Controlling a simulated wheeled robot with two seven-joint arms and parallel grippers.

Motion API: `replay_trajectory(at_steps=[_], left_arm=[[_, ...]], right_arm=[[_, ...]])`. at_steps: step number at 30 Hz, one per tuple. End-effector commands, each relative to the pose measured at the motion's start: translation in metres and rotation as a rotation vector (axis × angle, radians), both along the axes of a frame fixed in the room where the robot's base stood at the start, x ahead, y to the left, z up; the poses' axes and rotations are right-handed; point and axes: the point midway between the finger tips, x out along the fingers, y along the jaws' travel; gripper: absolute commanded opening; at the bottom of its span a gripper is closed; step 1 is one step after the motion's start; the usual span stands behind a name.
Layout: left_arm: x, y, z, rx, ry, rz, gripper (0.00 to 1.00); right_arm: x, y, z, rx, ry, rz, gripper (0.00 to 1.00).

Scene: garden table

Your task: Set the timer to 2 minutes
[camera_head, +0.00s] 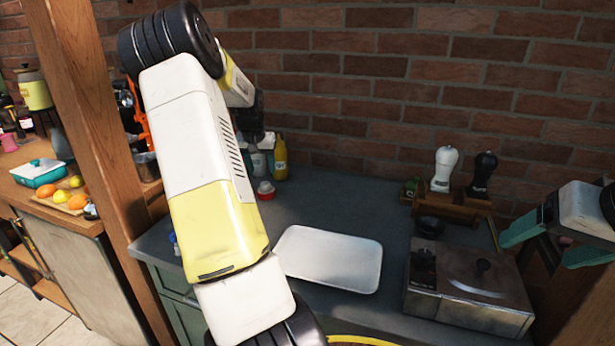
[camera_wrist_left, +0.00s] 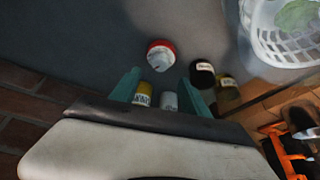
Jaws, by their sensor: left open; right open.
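A small round red and white object (camera_head: 265,190), which looks like the timer, stands on the dark counter beside my left arm. It also shows in the left wrist view (camera_wrist_left: 160,55), just beyond the fingertips; its markings are too small to read. My left gripper (camera_wrist_left: 160,78) is open, with its teal fingers apart and not touching the timer. In the head view its fingers are hidden behind my arm. My right gripper (camera_head: 553,243) is open and empty at the right, beyond the metal box, far from the timer.
Bottles, including a yellow one (camera_head: 280,157), stand close behind the timer. A white tray (camera_head: 330,258) lies in the middle of the counter (camera_head: 330,200). A metal box (camera_head: 470,287) and two mills (camera_head: 444,168) are at the right. A wooden post (camera_head: 90,120) is at the left.

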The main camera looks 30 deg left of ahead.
Motion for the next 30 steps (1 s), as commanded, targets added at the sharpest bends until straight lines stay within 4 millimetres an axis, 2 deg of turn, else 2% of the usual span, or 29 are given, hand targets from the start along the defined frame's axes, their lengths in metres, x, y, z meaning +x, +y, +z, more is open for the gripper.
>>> replay_trajectory(at_steps=[9,15,26,30], left_arm=[[0.016,0.006,-0.043,-0.003,0.003,-0.001,0.54],[0.024,0.009,-0.065,-0.003,0.002,-0.001,0.54],[0.027,0.011,-0.071,0.000,0.000,0.000,0.54],[0.027,0.011,-0.071,0.000,0.001,0.000,0.28]], right_arm=[[0.000,0.000,0.000,0.000,0.000,0.000,0.76],[0.000,0.000,0.000,0.000,0.000,0.000,0.76],[0.000,0.000,0.000,0.000,0.000,0.000,0.76],[0.000,0.000,0.000,0.000,0.000,0.000,0.76]])
